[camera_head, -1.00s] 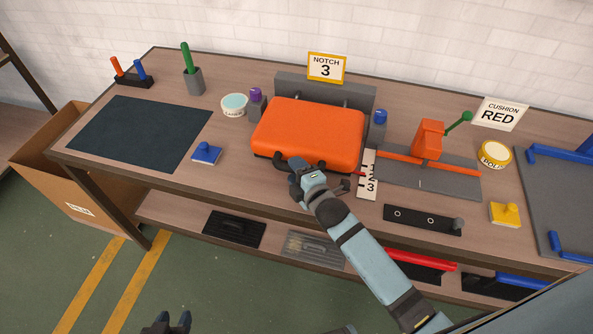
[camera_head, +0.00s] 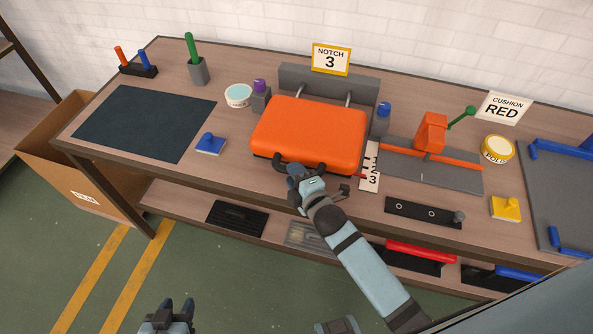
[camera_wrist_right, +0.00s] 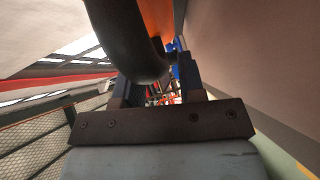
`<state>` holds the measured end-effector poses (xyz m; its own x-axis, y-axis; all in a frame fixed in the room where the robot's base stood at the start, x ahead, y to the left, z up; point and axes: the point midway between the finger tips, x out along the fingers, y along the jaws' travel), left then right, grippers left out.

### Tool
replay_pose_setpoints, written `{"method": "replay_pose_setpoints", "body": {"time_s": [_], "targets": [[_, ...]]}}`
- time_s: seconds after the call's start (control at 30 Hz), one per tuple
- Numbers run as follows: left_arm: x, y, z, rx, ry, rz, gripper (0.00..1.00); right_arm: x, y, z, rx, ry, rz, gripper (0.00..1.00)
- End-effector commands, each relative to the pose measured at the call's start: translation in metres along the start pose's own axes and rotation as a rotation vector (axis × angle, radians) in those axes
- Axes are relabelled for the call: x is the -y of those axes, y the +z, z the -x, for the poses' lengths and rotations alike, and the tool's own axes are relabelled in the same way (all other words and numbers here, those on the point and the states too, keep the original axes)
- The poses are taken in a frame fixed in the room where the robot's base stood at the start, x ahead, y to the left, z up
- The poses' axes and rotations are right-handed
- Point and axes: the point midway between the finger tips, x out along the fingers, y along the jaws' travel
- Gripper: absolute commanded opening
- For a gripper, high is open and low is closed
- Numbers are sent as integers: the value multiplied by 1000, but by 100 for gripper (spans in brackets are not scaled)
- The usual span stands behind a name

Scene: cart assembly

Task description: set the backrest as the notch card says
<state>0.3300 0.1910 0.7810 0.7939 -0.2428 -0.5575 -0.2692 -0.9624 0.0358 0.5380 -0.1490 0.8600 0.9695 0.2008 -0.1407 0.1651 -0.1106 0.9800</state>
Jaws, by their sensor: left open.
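The notch card (camera_head: 330,59) stands at the bench's back and reads "NOTCH 3". The orange backrest (camera_head: 310,133) lies tilted in front of a grey upright plate, with a black handle (camera_head: 318,167) on its front edge. A white scale (camera_head: 370,166) numbered 1 to 3 stands at its right, with a small red pointer (camera_head: 361,175) by its lower part. My right gripper (camera_head: 296,173) is at the handle; in the wrist view its fingers (camera_wrist_right: 160,95) are apart, with the black bar close in front of them. My left gripper (camera_head: 177,306) is open and empty, below the bench.
A purple-topped post (camera_head: 260,95) and a blue-topped post (camera_head: 381,118) flank the backrest. A blue-knobbed block (camera_head: 210,144) and dark mat (camera_head: 143,122) lie left. An orange clamp fixture (camera_head: 431,133) stands right.

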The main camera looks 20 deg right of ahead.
Motion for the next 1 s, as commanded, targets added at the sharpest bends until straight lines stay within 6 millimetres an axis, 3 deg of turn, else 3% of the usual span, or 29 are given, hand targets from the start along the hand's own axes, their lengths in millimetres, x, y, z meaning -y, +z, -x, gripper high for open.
{"method": "replay_pose_setpoints", "body": {"time_s": [0.3, 0.47, 1.0], "targets": [[0, 0, 0, 0, 0, 0, 43, -1, 1, 0, 2, 2, 1, 48], [0, 0, 0, 0, 0, 0, 43, 0, 1, 12, 2, 0, 1, 48], [0, 3, -2, 4, -1, 4, 43, 0, 0, 122, 1, 0, 1, 48]]}}
